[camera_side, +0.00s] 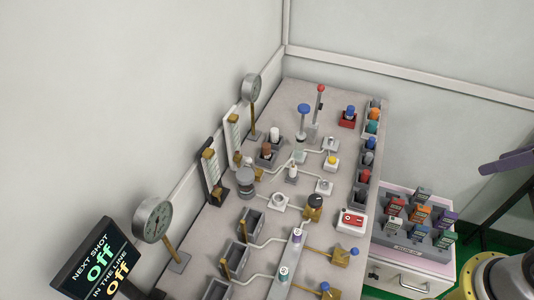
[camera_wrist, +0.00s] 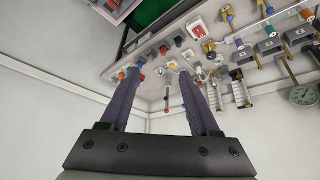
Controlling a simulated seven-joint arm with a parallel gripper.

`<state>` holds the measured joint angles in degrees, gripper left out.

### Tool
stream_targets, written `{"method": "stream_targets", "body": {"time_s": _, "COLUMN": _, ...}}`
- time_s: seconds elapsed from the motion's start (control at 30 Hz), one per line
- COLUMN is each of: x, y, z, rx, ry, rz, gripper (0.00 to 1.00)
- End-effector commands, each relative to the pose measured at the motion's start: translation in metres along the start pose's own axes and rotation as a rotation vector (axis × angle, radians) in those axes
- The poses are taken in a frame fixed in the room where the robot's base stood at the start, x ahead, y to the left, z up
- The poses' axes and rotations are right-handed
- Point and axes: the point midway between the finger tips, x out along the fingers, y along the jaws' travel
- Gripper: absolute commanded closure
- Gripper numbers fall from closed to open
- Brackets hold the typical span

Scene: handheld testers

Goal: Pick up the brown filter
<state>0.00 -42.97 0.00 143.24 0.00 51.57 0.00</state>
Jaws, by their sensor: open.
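A small brown cylinder (camera_side: 266,150), which looks like the brown filter, stands upright in a dark grey holder on the bench in the side view. A white cylinder (camera_side: 274,134) stands just behind it. I cannot pick the brown one out surely in the wrist view. My gripper (camera_wrist: 160,76) is open and empty, its two purple fingers spread wide in the wrist view. In the side view only part of a purple finger (camera_side: 508,160) shows at the right edge, well away from the bench and far from the brown cylinder.
The grey bench (camera_side: 222,240) is crowded with tubes, valves, knobs and grey bins. A tall red-topped lever (camera_side: 320,90) and a blue-topped post (camera_side: 303,112) stand behind the filter. Gauges line the left wall. A drawer cabinet (camera_side: 402,282) with several handheld testers (camera_side: 420,214) stands at right.

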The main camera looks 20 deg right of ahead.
Motion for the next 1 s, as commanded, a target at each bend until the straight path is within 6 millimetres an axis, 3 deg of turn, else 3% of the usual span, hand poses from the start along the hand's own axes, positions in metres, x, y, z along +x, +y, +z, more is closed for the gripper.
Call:
{"method": "stream_targets", "body": {"time_s": 0.37, "x": 0.000, "y": 0.000, "z": 0.000, "rx": 0.000, "ry": 0.000, "rz": 0.000, "gripper": 0.37}}
{"method": "stream_targets", "body": {"time_s": 0.43, "x": 0.000, "y": 0.000, "z": 0.000, "rx": 0.000, "ry": 0.000, "rz": 0.000, "gripper": 0.31}}
{"method": "stream_targets", "body": {"time_s": 0.7, "x": 0.002, "y": 0.000, "z": -0.003, "rx": -0.002, "ry": 0.003, "rz": 0.001, "gripper": 0.31}}
{"method": "stream_targets", "body": {"time_s": 0.77, "x": 0.005, "y": 0.000, "z": -0.012, "rx": -0.009, "ry": 0.012, "rz": 0.002, "gripper": 0.31}}
{"method": "stream_targets", "body": {"time_s": 0.87, "x": 0.021, "y": -0.001, "z": -0.040, "rx": -0.032, "ry": 0.045, "rz": 0.007, "gripper": 0.31}}
{"method": "stream_targets", "body": {"time_s": 1.0, "x": 0.064, "y": -0.008, "z": -0.100, "rx": -0.093, "ry": 0.131, "rz": 0.008, "gripper": 0.31}}
